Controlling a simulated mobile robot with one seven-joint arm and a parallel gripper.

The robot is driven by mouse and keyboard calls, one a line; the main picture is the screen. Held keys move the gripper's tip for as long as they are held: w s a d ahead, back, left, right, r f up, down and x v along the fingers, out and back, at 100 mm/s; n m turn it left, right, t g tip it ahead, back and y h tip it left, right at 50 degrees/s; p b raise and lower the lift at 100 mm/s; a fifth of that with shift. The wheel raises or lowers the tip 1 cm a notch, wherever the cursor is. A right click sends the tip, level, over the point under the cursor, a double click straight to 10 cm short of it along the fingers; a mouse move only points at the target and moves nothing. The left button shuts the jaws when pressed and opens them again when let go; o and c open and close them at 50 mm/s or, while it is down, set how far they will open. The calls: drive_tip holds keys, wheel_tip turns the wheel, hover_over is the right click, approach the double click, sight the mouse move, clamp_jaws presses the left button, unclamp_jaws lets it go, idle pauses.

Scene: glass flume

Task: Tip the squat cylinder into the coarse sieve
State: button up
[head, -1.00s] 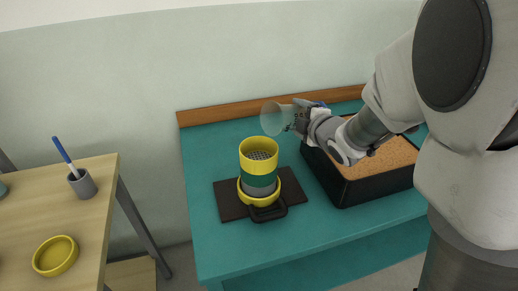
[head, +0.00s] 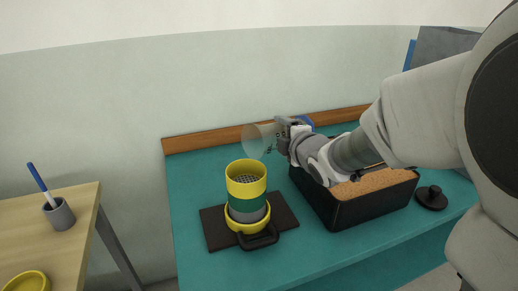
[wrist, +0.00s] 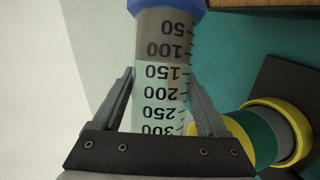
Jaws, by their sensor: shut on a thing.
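My gripper (head: 284,136) is shut on the squat cylinder (head: 262,138), a clear graduated vessel with a blue base. It is tipped on its side, mouth to the left and base to the right in the head view. In the wrist view the fingers (wrist: 158,76) flank its marked wall (wrist: 160,88), and grey-brown material shows near the blue base. The coarse sieve (head: 234,171) is the yellow top ring with mesh, on a green ring (head: 246,203) in a stack. The cylinder's mouth appears above and behind it; the exact gap is unclear. The mesh looks bare.
The stack stands in a yellow ring (head: 232,222) with a black handle (head: 262,240) on a dark plate (head: 213,234). A black box of sand (head: 340,214) is right, beneath my arm. A wooden table (head: 84,215) is left.

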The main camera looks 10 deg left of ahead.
sight(280, 125)
drive_tip(key=shift+s+a+r+n+t+b, duration=0.2)
drive_tip(key=shift+r+n+t+b, duration=0.25)
drive_tip(key=shift+b, duration=1.4)
drive_tip(key=shift+s+a+r+n+t+b, duration=0.2)
drive_tip(key=shift+r+n+b, duration=0.45)
drive_tip(key=shift+b, duration=1.15)
drive_tip(key=shift+s+a+r+n+t+h+b, duration=0.15)
drive_tip(key=shift+r+n+t+h+b, duration=0.2)
drive_tip(key=shift+r+b, duration=0.3)
drive_tip(key=p, duration=0.2)
drive_tip(key=m+g+p, duration=0.1)
drive_tip(key=shift+w+d+f+p, duration=0.2)
drive_tip(key=shift+w+p, duration=0.05)
drive_tip(key=shift+p, duration=0.1)
drive_tip(key=p, duration=0.1)
drive_tip(key=f+m+p, duration=0.1)
drive_tip(key=p, duration=0.1)
drive_tip(key=shift+w+d+p, duration=0.2)
drive_tip(key=shift+d+p, duration=0.05)
drive_tip(key=shift+p, duration=0.05)
drive_tip(key=shift+f+m+g+p, duration=0.25)
drive_tip(key=shift+f+g+p, duration=0.15)
drive_tip(key=shift+p, duration=0.3)
drive_tip(key=shift+w+f, duration=0.1)
drive_tip(key=shift+f, duration=0.4)
drive_tip(key=shift+d+m+p, duration=0.15)
drive_tip(key=shift+m+p, duration=0.15)
drive_tip(key=shift+p, duration=0.25)
